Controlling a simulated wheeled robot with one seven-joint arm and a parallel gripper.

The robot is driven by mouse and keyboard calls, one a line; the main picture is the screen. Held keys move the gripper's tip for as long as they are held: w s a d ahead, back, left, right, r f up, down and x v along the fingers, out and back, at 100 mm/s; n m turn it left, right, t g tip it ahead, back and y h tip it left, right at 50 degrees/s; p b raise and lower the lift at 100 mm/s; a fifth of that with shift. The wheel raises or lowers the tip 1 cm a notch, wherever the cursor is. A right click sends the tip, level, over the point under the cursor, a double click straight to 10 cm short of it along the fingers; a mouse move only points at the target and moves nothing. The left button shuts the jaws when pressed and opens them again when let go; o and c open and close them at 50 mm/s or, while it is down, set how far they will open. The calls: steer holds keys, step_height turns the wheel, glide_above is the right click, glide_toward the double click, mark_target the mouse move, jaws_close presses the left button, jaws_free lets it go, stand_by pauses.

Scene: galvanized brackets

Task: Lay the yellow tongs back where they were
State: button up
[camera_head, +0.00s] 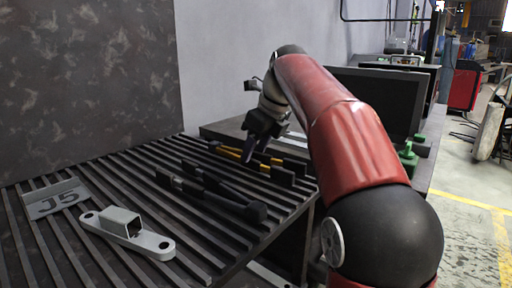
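The yellow tongs (231,151), with yellow and black parts, show at the far right part of the dark slatted table (112,177). They look to be lying on or just above the slats; I cannot tell which. My gripper (255,154) points down at the middle of the tongs and hides part of them. Its fingertips overlap the tongs in the picture. Whether the fingers are open or closed around the tongs is too small to tell.
Black tongs or a similar black tool (212,192) lie in front of the yellow ones. A grey bracket (128,234) and a grey plate marked J5 (57,200) are at the left. A dark wall panel (88,75) stands behind. Slats between bracket and black tool are bare.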

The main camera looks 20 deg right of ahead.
steer(key=shift+f+b, duration=0.3)
steer(key=shift+f, duration=0.15)
steer(key=shift+o, duration=0.5)
steer(key=o, duration=0.5)
steer(key=shift+o, duration=0.2)
